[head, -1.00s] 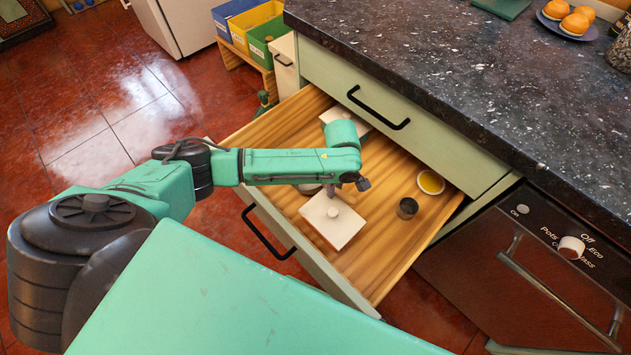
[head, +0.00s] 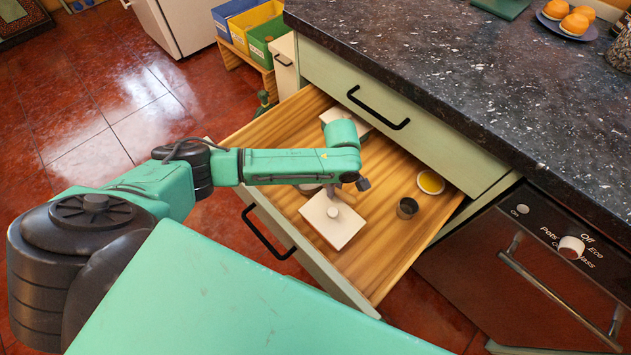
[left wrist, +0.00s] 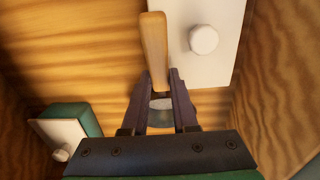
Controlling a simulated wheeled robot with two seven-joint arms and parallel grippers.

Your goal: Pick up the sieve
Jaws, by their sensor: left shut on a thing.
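The sieve shows in the left wrist view as a pale wooden handle (left wrist: 153,50) with a greyish round part (left wrist: 160,112) behind it, between my fingers. My left gripper (left wrist: 161,84) is shut on the sieve near where the handle meets the round part. In the head view my left gripper (head: 332,191) reaches down into the open drawer, beside a white-lidded box. There the arm hides most of the sieve. My right gripper is not in view.
The open wooden drawer (head: 372,270) holds a white-lidded box (head: 325,230), another white-lidded box (head: 357,124) at the back, a dark cup (head: 407,208) and a yellow-filled bowl (head: 431,182). The dark countertop (head: 470,75) overhangs behind.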

